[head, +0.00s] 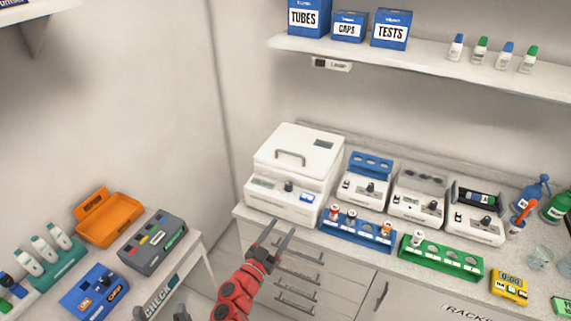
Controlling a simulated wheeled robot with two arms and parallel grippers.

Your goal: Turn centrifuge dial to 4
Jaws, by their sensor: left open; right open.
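The white centrifuge (297,155) stands at the left end of the counter, its lid closed under a grey handle. Its dark dial (289,186) is on the front panel, between a small display on the left and a blue-lit panel on the right. The dial's marks are too small to read. My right gripper (281,228), on a red arm, is open and empty, below and in front of the centrifuge, apart from the dial. My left gripper (160,312) shows only as dark tips at the bottom edge, open, near the left table.
A blue rack (352,237) and a green rack (445,260) with tubes stand along the counter's front. Several small white devices (417,205) stand behind them. A shelf (420,62) hangs above. The left table holds an orange bin (108,222) and boxes.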

